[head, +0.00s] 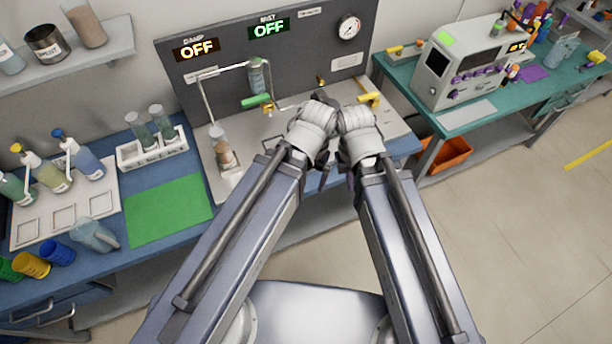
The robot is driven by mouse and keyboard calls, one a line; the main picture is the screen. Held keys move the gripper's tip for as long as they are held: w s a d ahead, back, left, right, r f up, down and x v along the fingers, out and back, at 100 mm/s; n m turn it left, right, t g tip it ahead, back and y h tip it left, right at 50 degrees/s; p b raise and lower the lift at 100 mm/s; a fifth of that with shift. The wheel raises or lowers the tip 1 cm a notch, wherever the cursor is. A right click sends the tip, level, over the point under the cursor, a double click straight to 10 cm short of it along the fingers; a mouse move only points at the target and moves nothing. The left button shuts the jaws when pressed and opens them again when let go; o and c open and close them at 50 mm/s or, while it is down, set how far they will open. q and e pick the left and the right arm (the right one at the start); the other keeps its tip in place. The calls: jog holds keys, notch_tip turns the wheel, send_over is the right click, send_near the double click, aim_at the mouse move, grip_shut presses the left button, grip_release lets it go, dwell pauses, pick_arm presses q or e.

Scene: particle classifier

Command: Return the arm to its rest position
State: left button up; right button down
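Both my arms reach forward from the bottom of the head view, and their pale wrists meet side by side in front of the classifier station. My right gripper (354,128) is at the end of the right arm, mostly hidden by its own wrist. My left gripper (314,128) is close beside it on the left, also mostly hidden. The fingers of neither can be made out clearly, and I see no object held. The classifier panel (215,95) stands behind, with its DAMP and MIST displays both reading OFF.
A teal bench (470,113) with an instrument (462,65) is at right. Floor is clear at lower right.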

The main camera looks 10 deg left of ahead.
jog(key=shift+f, duration=0.15)
notch_tip(320, 180, down, 8)
jog(key=b, duration=0.8)
jog(key=shift+f+b, duration=0.2)
jog(key=shift+b, duration=0.1)
jog(key=shift+w, duration=0.1)
dwell(0.4)
